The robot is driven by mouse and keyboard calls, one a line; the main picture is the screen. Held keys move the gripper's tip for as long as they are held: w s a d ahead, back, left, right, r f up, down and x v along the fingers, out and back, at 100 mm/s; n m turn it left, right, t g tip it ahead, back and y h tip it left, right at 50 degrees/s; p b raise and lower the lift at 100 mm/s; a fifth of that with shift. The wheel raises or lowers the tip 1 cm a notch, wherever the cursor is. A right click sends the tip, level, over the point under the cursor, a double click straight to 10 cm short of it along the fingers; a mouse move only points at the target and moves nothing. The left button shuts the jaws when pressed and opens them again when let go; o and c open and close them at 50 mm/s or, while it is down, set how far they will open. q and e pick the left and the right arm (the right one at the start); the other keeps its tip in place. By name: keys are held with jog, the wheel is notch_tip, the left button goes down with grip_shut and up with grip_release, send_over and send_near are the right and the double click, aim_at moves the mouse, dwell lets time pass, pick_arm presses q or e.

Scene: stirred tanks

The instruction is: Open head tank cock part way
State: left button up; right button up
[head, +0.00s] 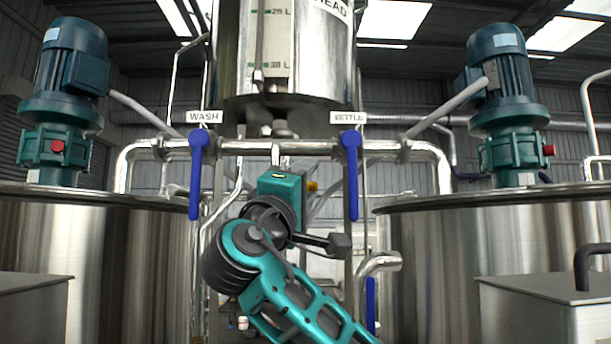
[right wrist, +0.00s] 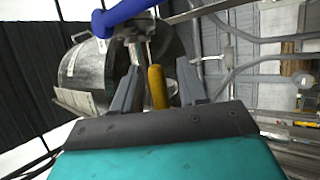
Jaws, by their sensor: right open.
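The steel head tank (head: 285,50) hangs at the top centre of the head view, with a level scale on its front. A yellow bar (right wrist: 157,87) stands between the fingers of my right gripper (right wrist: 158,68) in the right wrist view. The fingers are apart, one on each side of it, and I cannot tell whether they touch it. In the head view my right gripper (head: 283,187) is below the tank, fingers hidden behind its body. A small yellow part (head: 312,186) shows just to its right. The rest of the bar is hidden there. My left gripper is out of view.
Two blue levers hang down from the cross pipe, one under the WASH sign (head: 196,170) and one (head: 351,170) under the right sign. A blue handle (right wrist: 122,15) is close above the fingers in the wrist view. Large vats (head: 100,270) (head: 460,270) flank both sides.

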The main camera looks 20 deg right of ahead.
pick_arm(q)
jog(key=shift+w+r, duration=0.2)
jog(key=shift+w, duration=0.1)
pick_arm(e)
jog(key=shift+w+d+r, duration=0.1)
grip_shut()
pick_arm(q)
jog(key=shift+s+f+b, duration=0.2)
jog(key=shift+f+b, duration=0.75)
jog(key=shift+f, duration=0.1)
pick_arm(e)
jog(key=shift+f+m+g, duration=0.35)
jog(key=shift+m+g, duration=0.4)
jog(key=shift+m, duration=0.3)
jog(key=shift+f+m+g, duration=0.35)
jog(key=shift+m+g, duration=0.35)
jog(key=shift+m, duration=0.4)
jog(key=shift+f+m+g, duration=0.35)
jog(key=shift+m+g, duration=0.4)
jog(key=shift+m, duration=0.3)
grip_release()
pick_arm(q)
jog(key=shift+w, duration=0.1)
